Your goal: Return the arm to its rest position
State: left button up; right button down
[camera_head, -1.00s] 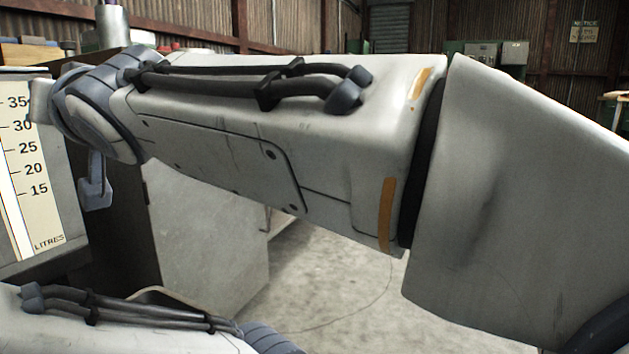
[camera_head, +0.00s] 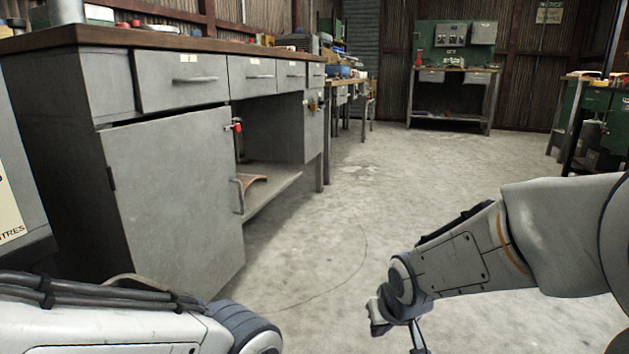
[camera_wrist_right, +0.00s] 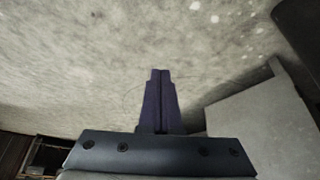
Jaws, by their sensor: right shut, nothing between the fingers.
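My right arm (camera_head: 465,257) comes in from the right edge of the head view and hangs low over the concrete floor. My right gripper (camera_head: 418,341) is at its lower end, partly cut off by the bottom edge. In the right wrist view its two dark fingers (camera_wrist_right: 160,76) lie together, shut, with nothing between them. They point over bare floor. My left arm (camera_head: 120,318) lies across the bottom left corner of the head view; its gripper is out of the picture.
A grey workbench with a cabinet door (camera_head: 178,200) stands at the left. A panel with a litre scale (camera_head: 10,205) is at the left edge. The floor (camera_head: 330,235) between is clear.

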jog(key=s+d+f+m+g, duration=0.25)
jog(key=s+d+f, duration=0.3)
jog(key=s, duration=0.35)
jog(key=s+a+r+n+g+p, duration=0.1)
jog(key=s+a+r+n+p, duration=0.25)
jog(key=r+p, duration=0.75)
jog(key=s+a+r+n+g+p, duration=0.15)
jog(key=s+a+r+p, duration=0.35)
jog(key=r+p, duration=0.6)
jog(key=s+a+r+n+p, duration=0.3)
jog(key=s+a+r+p, duration=0.35)
jog(key=r, duration=0.75)
notch_tip(320, 180, up, 36)
jog(key=w+d+p, duration=0.1)
jog(key=d+p, duration=0.1)
jog(key=p, duration=3.5)
jog(key=shift+w+r+p, duration=0.15)
jog(key=shift+w+p, duration=0.15)
jog(key=shift+p, duration=0.1)
